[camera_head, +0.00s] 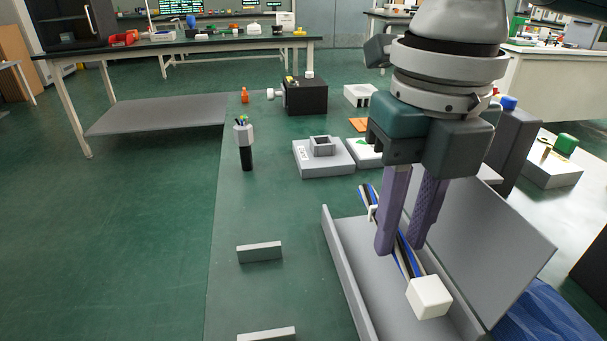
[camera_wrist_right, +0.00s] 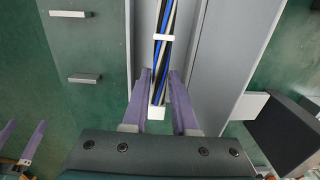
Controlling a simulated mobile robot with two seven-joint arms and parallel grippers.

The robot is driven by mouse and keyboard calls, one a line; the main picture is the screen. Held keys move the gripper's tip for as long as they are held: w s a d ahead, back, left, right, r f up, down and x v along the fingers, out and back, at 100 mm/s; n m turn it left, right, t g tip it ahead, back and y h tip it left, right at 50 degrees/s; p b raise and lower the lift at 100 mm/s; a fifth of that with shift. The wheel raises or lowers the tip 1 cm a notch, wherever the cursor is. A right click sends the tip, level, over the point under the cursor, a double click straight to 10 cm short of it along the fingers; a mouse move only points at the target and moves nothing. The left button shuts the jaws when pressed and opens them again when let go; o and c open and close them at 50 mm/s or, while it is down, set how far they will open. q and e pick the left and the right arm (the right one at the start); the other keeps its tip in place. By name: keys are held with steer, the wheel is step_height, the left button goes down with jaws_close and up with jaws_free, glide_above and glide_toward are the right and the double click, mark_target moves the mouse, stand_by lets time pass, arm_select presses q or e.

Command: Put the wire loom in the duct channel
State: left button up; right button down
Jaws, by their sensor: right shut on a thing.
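The wire loom (camera_head: 402,252) is a bundle of blue, black and white wires with a white tie and a white block connector (camera_head: 428,297) at its near end. My right gripper (camera_head: 398,248), with purple fingers, is shut on the loom. In the right wrist view the loom (camera_wrist_right: 160,60) runs between the fingers (camera_wrist_right: 160,95). The grey duct channel (camera_head: 345,272) lies below, and the loom runs roughly along it, between its walls in the picture. I cannot tell whether the loom touches the channel floor. My left gripper (camera_wrist_right: 22,142) shows at the wrist view's lower left, fingers apart and empty.
A tall grey panel (camera_head: 505,240) slopes along the channel's right side. Two small grey blocks (camera_head: 259,252) lie to the left. The bench between is clear.

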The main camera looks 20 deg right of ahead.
mark_target(400, 240)
step_height(400, 240, down, 4)
steer(key=shift+r+b, duration=0.1)
steer(key=shift+b, duration=0.6)
steer(key=shift+f, duration=0.2)
steer(key=shift+f, duration=0.15)
steer(key=c, duration=0.7)
jaws_free()
step_height(400, 240, up, 12)
steer(key=p, duration=0.4)
steer(key=shift+f, duration=0.2)
steer(key=shift+r, duration=0.4)
steer(key=shift+s, duration=0.1)
